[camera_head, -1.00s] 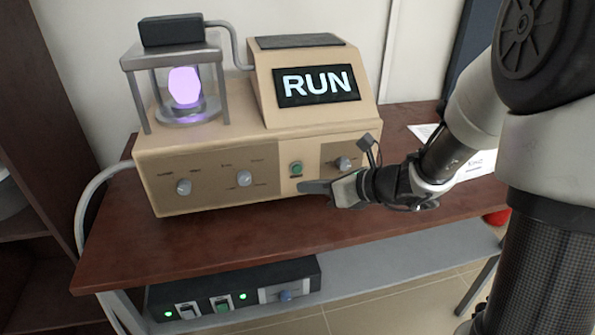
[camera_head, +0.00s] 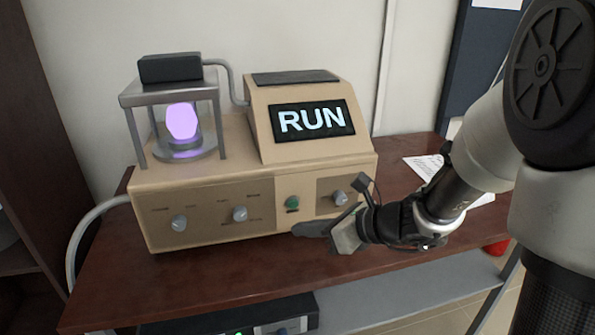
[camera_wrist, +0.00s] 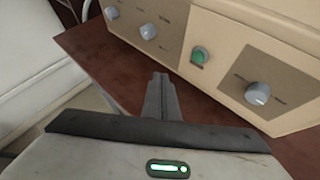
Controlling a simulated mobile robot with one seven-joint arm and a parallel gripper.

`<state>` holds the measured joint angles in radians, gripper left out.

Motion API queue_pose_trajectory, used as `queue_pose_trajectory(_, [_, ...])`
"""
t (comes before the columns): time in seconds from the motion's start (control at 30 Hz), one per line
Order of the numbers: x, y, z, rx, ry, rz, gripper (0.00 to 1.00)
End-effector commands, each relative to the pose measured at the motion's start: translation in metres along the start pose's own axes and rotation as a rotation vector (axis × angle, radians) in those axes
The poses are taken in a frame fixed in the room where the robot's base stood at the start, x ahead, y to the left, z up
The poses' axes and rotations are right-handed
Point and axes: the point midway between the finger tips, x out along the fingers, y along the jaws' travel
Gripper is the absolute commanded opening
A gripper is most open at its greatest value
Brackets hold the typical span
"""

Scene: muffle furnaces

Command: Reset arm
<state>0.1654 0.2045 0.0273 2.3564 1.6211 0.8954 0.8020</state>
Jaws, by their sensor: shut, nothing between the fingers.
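My gripper (camera_head: 298,229) is shut and empty. In the head view its fingers point left, just in front of the lower front panel of the beige machine (camera_head: 225,190), below the green button (camera_head: 292,203). I cannot tell from the head view whether they touch it. In the wrist view the closed fingertips (camera_wrist: 160,78) appear over the brown table top, apart from the machine's panel. The green button (camera_wrist: 199,56) and a grey knob (camera_wrist: 258,94) are to the right of the fingers there. My arm comes in from the right.
The machine's screen (camera_head: 314,120) reads RUN, and a purple glowing vessel (camera_head: 182,122) stands under a metal frame. Papers (camera_head: 424,166) lie on the table (camera_head: 200,275) at right. A black box (camera_head: 235,318) sits below. A grey hose (camera_head: 82,235) runs at left.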

Motion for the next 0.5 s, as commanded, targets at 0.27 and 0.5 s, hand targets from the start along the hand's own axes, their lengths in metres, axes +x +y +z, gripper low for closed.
queue_pose_trajectory(0.27, [-0.079,0.096,-0.002,-1.041,0.253,0.233,0.0])
queue_pose_trajectory(0.5, [-0.157,0.107,-0.031,-1.776,0.546,0.408,0.0])
